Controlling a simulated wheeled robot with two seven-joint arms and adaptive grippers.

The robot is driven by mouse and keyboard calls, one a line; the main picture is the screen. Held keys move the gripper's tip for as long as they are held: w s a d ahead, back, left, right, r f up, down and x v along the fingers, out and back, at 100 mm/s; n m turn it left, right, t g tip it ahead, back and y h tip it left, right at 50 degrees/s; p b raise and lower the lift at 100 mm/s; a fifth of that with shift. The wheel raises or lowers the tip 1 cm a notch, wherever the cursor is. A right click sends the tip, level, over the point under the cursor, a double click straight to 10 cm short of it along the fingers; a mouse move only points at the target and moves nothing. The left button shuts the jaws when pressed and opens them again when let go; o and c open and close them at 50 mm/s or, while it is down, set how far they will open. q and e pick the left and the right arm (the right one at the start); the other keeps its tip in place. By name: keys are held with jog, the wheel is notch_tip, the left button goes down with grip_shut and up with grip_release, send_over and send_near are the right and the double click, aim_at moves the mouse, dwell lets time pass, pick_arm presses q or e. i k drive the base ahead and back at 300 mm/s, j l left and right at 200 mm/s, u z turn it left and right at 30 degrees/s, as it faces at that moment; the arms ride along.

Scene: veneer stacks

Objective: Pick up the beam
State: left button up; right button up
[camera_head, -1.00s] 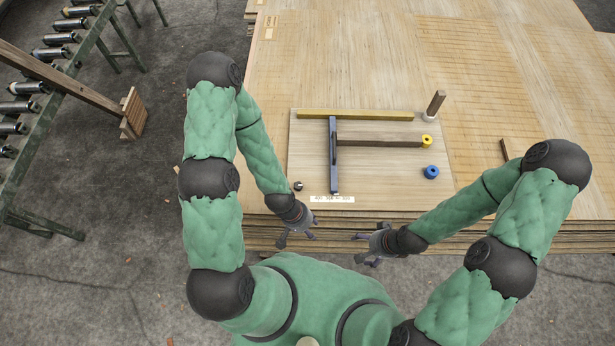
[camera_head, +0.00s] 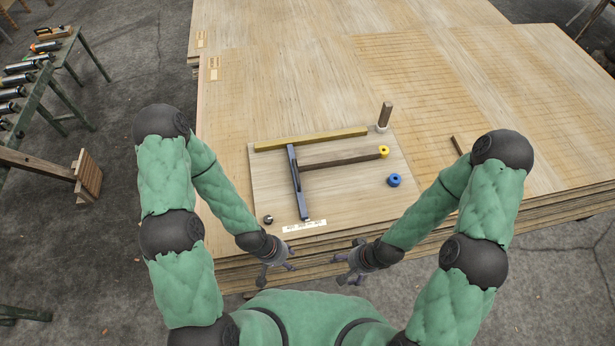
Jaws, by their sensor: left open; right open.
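Three bars lie on a thin light-wood board (camera_head: 350,208) on the veneer stack. I cannot tell which is the beam. A yellow bar (camera_head: 311,140) runs along the board's far side. A blue-grey bar (camera_head: 298,184) runs from near it towards the front edge. A dark brown bar (camera_head: 340,160) reaches right from the blue-grey bar to a yellow ring (camera_head: 384,152). My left gripper (camera_head: 277,274) is open and empty, just in front of the stack's front edge. My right gripper (camera_head: 345,270) is open and empty, to its right. Neither touches a bar.
A blue ring (camera_head: 394,180) lies at the board's right, and a short brown post (camera_head: 385,114) stands upright behind it. A small dark metal piece (camera_head: 268,219) and a white label (camera_head: 304,226) are near the front. A roller conveyor (camera_head: 42,85) stands left. The far stack surface is clear.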

aim_at(329, 160)
jog(key=i+l+u, duration=0.2)
jog(key=l, duration=0.2)
jog(key=l+u, duration=0.15)
jog(key=l, duration=0.25)
jog(key=i+l+u, duration=0.2)
jog(key=l, duration=0.2)
jog(key=k, duration=0.1)
